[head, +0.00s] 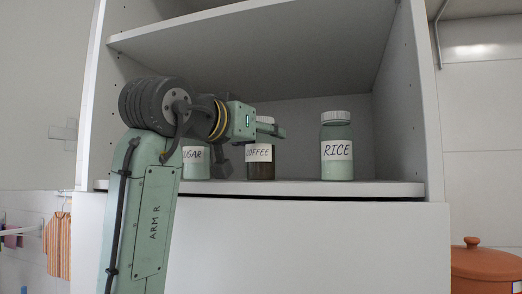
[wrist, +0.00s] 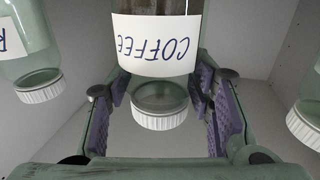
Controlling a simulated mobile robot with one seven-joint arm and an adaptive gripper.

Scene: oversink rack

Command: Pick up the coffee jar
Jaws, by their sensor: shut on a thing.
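The coffee jar (head: 260,170) has a white label reading COFFEE, dark contents and a white lid. It is upright in the cabinet, its base at the shelf board, between two other jars. My gripper (head: 268,131) reaches in from the left at the height of the jar's upper part and partly covers it. The wrist view shows the coffee jar (wrist: 155,48) upside down, with its lid toward the bottom of the picture. The purple-padded fingers of my gripper (wrist: 160,92) are on either side of it, shut on the jar.
The sugar jar (head: 195,163) stands close on the left, partly hidden by my arm. The rice jar (head: 337,150) stands to the right with a clear gap. An upper shelf (head: 270,50) is overhead, and side walls bound the cabinet. An orange pot (head: 485,265) is outside at lower right.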

